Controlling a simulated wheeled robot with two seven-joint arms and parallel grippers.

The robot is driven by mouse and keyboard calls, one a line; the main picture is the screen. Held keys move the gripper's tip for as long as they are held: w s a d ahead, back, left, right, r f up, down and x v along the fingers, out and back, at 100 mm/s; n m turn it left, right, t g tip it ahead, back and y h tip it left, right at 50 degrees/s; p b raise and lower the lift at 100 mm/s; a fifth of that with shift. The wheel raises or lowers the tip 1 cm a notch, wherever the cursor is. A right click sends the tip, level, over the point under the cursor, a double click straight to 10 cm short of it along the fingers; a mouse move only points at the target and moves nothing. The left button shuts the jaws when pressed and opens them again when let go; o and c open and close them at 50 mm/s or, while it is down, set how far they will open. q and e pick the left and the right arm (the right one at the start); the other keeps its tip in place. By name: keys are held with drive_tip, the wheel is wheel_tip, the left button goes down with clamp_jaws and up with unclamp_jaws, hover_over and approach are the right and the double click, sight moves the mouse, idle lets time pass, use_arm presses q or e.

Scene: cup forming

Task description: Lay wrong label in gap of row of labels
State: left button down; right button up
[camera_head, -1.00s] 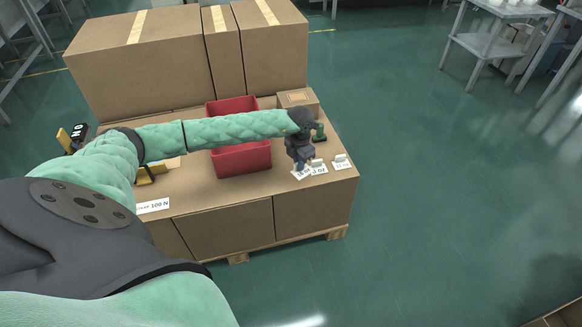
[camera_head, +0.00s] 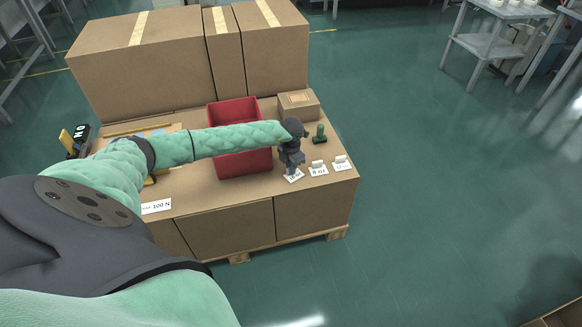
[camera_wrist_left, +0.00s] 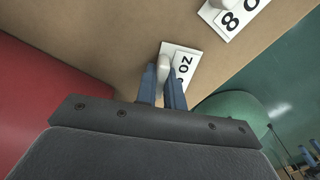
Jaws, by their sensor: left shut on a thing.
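My left gripper (camera_head: 292,170) is shut on the white knob of a label (camera_head: 294,177) at the left end of a row of labels, near the front right edge of the cardboard top. In the left wrist view the knob is between the blue fingers (camera_wrist_left: 163,88), and the label (camera_wrist_left: 184,61) shows what looks like "oz" below it. A middle label (camera_head: 318,170) and a right label (camera_head: 342,165), each with a white knob, lie to its right, apart from it. Whether the held label touches the top is unclear. My right gripper is out of view.
A red bin (camera_head: 240,165) stands just left of the gripper. A green-handled stamp (camera_head: 320,134) and small carton (camera_head: 298,104) are behind the labels. A "100 N" label (camera_head: 156,206) lies at front left. Large cartons (camera_head: 140,60) stand at the back.

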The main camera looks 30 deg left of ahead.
use_arm(q)
drive_tip(key=shift+f, duration=0.1)
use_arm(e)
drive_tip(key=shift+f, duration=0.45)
use_arm(q)
drive_tip(key=c, duration=1.5)
unclamp_jaws()
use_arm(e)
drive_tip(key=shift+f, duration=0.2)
